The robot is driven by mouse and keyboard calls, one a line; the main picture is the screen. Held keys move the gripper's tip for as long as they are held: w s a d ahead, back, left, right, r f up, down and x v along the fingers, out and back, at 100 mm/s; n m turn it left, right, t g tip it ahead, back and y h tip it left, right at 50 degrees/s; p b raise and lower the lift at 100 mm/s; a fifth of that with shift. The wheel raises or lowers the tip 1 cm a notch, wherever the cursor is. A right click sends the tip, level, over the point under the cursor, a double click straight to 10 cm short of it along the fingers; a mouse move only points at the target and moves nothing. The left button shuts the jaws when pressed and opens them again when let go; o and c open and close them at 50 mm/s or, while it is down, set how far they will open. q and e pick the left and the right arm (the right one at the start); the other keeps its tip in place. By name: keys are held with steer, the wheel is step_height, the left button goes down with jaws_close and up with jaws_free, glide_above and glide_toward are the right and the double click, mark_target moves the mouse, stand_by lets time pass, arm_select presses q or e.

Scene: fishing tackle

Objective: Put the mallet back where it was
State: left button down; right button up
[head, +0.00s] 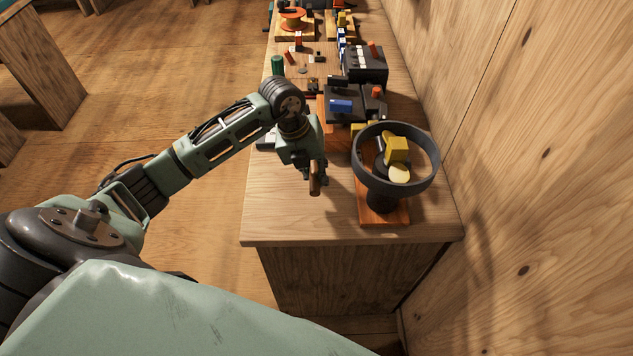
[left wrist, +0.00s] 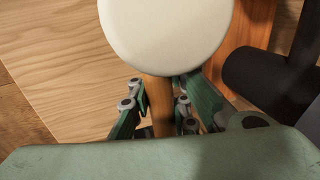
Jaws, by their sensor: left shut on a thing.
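My left gripper (head: 316,172) is over the near part of the wooden bench, left of a dark ring stand. It is shut on the mallet. In the left wrist view the fingers (left wrist: 160,117) close around the mallet's brown handle, and its round cream-white head (left wrist: 165,32) fills the top middle. In the head view a piece of the brown handle (head: 315,184) sticks out below the fingers, and I cannot make out the mallet head there. My right gripper is not in view.
The dark ring stand (head: 436,170) has an orange-brown base (head: 387,216) and yellow and cream parts inside its ring. A dark tray with a blue block (head: 341,105) and several small items stand farther back. A wooden wall is on the right. The bench's near left corner is clear.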

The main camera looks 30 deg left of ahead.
arm_select(q)
step_height(320, 180, down, 4)
steer(key=shift+r+p, duration=0.15)
steer(key=shift+p, duration=0.45)
steer(key=shift+f, duration=0.25)
steer(key=c, duration=1.6)
jaws_free()
steer(key=shift+c, duration=0.2)
steer(key=shift+r, duration=0.15)
steer(key=shift+a+r, duration=0.1)
steer(key=shift+r, duration=0.25)
steer(key=b+v, duration=0.1)
steer(key=v, duration=1)
steer(key=shift+r+b, duration=0.15)
steer(key=shift+b, duration=0.25)
